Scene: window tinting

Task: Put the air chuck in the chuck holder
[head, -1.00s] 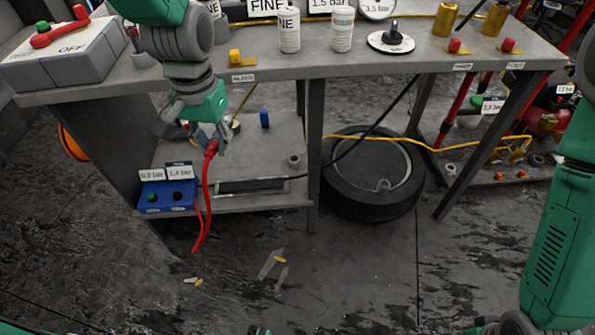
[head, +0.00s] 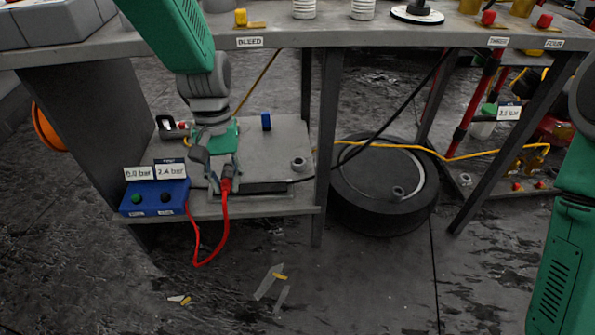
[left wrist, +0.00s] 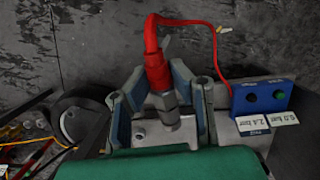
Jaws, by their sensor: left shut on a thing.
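The air chuck (head: 226,184), red with a grey metal end and a red hose, is in my left gripper (head: 222,183) at the front of the lower shelf. In the left wrist view the chuck (left wrist: 158,75) stands between the fingers of my left gripper (left wrist: 160,85), its metal end pointing at a light grey surface. I cannot tell whether its end touches anything. I cannot clearly identify the chuck holder; my gripper and arm hide part of the shelf. My right gripper is out of view; only its green arm shows at the right.
A blue box (head: 154,198) with pressure displays stands left of my gripper on the lower shelf (head: 283,138). A small blue cylinder (head: 266,121) and a grey ring (head: 298,164) are to the right. A tire (head: 387,190) lies beside the shelf.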

